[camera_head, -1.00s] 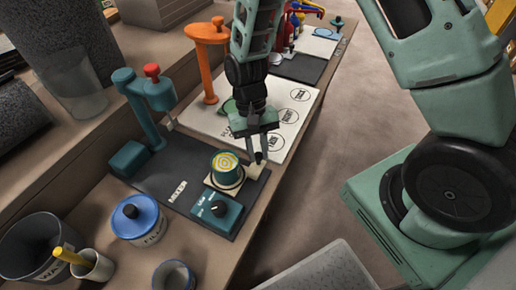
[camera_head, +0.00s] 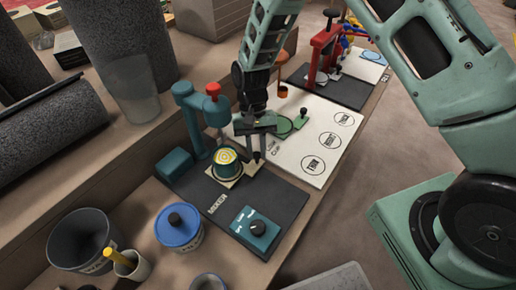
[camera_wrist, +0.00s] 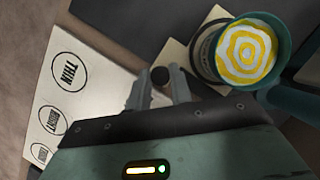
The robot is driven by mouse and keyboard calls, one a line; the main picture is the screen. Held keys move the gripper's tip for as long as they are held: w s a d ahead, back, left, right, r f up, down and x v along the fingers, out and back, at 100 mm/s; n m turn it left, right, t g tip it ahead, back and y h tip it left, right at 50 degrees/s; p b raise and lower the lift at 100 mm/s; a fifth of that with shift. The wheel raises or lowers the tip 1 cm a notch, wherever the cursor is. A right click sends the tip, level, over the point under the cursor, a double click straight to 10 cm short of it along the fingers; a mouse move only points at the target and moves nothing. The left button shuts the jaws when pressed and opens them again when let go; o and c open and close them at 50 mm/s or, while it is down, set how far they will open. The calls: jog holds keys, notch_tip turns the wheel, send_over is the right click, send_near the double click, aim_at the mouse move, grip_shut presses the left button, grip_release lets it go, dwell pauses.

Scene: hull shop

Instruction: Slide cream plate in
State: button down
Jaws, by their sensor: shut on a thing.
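The cream plate (camera_head: 249,171) is a small flat square on the dark mat of the mixer. A teal cup (camera_head: 226,167) with yellow and white rings on top stands upright on it. My gripper (camera_head: 255,156) is at the plate's right side. In the wrist view its fingers (camera_wrist: 160,84) are shut on a small black knob (camera_wrist: 160,76) by the plate (camera_wrist: 181,58). The teal mixer (camera_head: 190,120) with a red knob stands behind the cup. The cup is close to the mixer head; whether it is exactly beneath cannot be told.
A control box (camera_head: 256,229) with a black dial sits at the mat's near end. A blue-lidded tin (camera_head: 179,231), a dark bucket (camera_head: 82,241) and a cup with a yellow handle (camera_head: 128,265) are nearer. A white board (camera_head: 305,135) with printed circles lies beyond.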

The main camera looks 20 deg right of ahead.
jog(key=c, duration=1.3)
grip_release()
jog(key=shift+w+a, duration=0.15)
jog(key=shift+w, duration=0.15)
jog(key=p+v, duration=0.1)
jog(key=v, duration=1.6)
jog(key=shift+r, duration=0.3)
